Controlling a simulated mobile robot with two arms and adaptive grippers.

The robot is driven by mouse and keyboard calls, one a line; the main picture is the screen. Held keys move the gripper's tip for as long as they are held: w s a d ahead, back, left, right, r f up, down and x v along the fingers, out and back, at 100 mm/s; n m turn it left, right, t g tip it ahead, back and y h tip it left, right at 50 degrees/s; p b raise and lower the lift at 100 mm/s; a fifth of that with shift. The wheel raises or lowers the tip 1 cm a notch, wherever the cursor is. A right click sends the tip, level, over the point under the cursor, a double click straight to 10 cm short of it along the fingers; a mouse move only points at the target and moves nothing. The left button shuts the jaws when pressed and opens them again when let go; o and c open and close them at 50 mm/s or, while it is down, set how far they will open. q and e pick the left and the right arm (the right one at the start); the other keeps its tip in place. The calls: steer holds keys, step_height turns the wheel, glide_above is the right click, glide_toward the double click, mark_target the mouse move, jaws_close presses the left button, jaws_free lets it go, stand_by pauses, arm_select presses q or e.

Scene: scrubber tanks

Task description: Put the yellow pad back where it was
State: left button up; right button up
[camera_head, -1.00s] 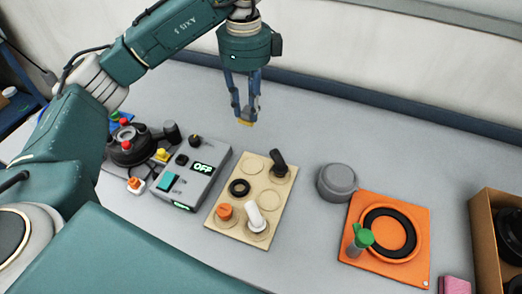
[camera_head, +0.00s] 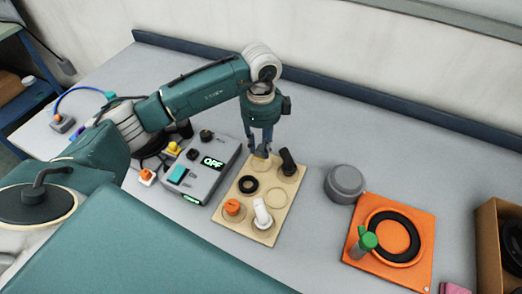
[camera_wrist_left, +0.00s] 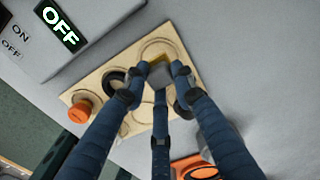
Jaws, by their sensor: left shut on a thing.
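My left gripper (camera_head: 262,150) points down over the far end of the beige board (camera_head: 256,233). It is shut on the yellow pad, whose yellow edge (camera_wrist_left: 158,57) and grey face show between the fingertips in the left wrist view. In the head view the fingers mostly hide the pad. The board has round outlined places. The far left place (camera_wrist_left: 157,45) lies beneath or close to the pad and looks empty; whether the pad touches the board I cannot tell. My right gripper is out of view.
The board also holds a black-handled tool (camera_head: 287,162), a black ring (camera_head: 248,184), an orange knob (camera_head: 232,207) and a white tool (camera_head: 262,214). A grey control box (camera_head: 203,172) reading OFF stands left. A grey round lid (camera_head: 345,183) and orange plate (camera_head: 425,222) lie right.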

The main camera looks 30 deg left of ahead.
mark_target(261, 148)
arm_select(q)
step_height(261, 148, down, 3)
steer(key=shift+r, duration=0.1)
steer(key=shift+f+p, duration=0.3)
steer(key=shift+f, duration=0.2)
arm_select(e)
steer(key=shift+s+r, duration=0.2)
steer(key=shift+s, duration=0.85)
arm_select(q)
steer(key=o, duration=1)
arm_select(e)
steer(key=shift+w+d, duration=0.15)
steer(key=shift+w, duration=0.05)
